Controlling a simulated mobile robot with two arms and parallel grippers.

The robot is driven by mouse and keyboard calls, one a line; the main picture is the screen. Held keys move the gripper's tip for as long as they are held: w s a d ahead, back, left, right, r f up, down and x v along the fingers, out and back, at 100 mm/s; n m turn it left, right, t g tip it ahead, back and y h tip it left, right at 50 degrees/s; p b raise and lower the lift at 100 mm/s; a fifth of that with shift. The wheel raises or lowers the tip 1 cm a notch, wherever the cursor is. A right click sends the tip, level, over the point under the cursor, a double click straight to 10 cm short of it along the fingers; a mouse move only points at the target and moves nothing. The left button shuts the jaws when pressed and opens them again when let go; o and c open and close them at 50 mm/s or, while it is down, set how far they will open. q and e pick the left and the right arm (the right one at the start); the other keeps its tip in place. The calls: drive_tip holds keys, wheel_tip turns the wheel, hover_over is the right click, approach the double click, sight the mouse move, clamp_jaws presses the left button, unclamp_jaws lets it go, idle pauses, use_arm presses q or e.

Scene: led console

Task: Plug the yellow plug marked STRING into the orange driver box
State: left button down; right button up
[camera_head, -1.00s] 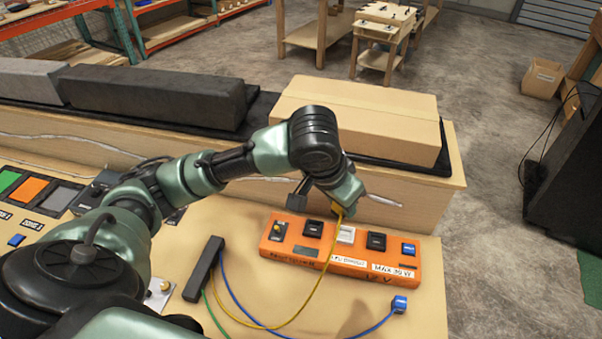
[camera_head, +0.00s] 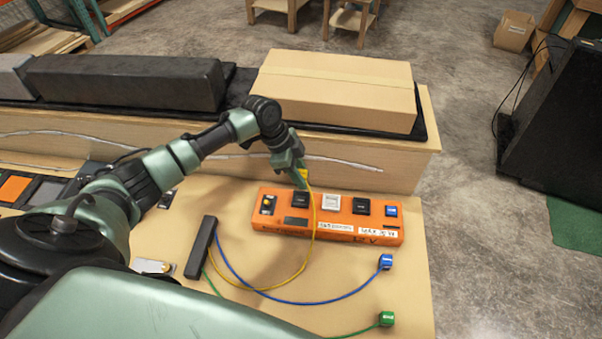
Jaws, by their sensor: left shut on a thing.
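The orange driver box (camera_head: 381,235) lies on the bench, with several sockets and switches along its top. My left gripper (camera_head: 300,176) is shut on the yellow plug (camera_head: 304,175) and holds it above the back edge of the box, near its left half. The plug's marking is too small to read. A yellow cable (camera_head: 300,265) hangs from it, passes in front of the box and curves back to a black cable block (camera_head: 201,247). Whether the plug touches the box cannot be told. My right gripper is not in view.
A blue plug (camera_head: 385,262) and a green plug (camera_head: 386,318) on cables lie in front of the box. A cardboard box (camera_head: 335,88) stands on the raised shelf behind. Coloured panels (camera_head: 16,188) lie at the left.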

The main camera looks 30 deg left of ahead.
use_arm(q)
drive_tip(key=shift+f+b, duration=0.5)
drive_tip(key=shift+f, duration=0.15)
wheel_tip(320, 180, down, 3)
drive_tip(key=b, duration=0.3)
drive_tip(key=shift+f, duration=0.2)
drive_tip(key=shift+f+b, duration=0.65)
drive_tip(key=shift+f, duration=0.5)
drive_tip(key=shift+p, duration=0.3)
drive_tip(key=shift+f, duration=0.35)
